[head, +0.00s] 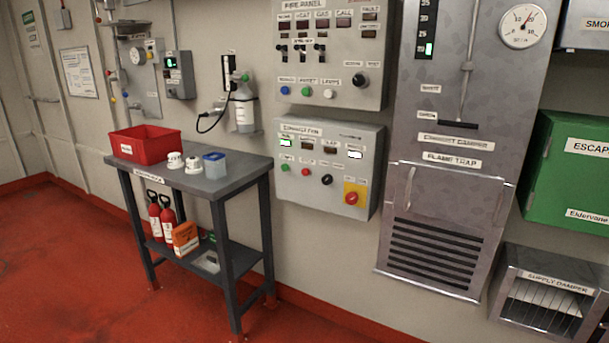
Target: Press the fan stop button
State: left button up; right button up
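The exhaust fan panel (300,190) is a grey box on the wall, right of the table and below the fire panel. Its lower row holds a green button (284,168), a small red button (305,172), a black knob (327,179) and a large red knob (351,199) on a yellow plate. The small labels above them are too blurred to read surely; the small red button is likely the stop button. Two of the indicator windows in its upper row glow, at the left and right ends. Neither of my grippers shows in the head view.
A dark table (228,183) carries a red bin (146,154), two white round devices and a blue-lidded tub (215,165). Fire extinguishers stand on its lower shelf. The supply damper box (547,277) juts out at the right. The red floor in front is open.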

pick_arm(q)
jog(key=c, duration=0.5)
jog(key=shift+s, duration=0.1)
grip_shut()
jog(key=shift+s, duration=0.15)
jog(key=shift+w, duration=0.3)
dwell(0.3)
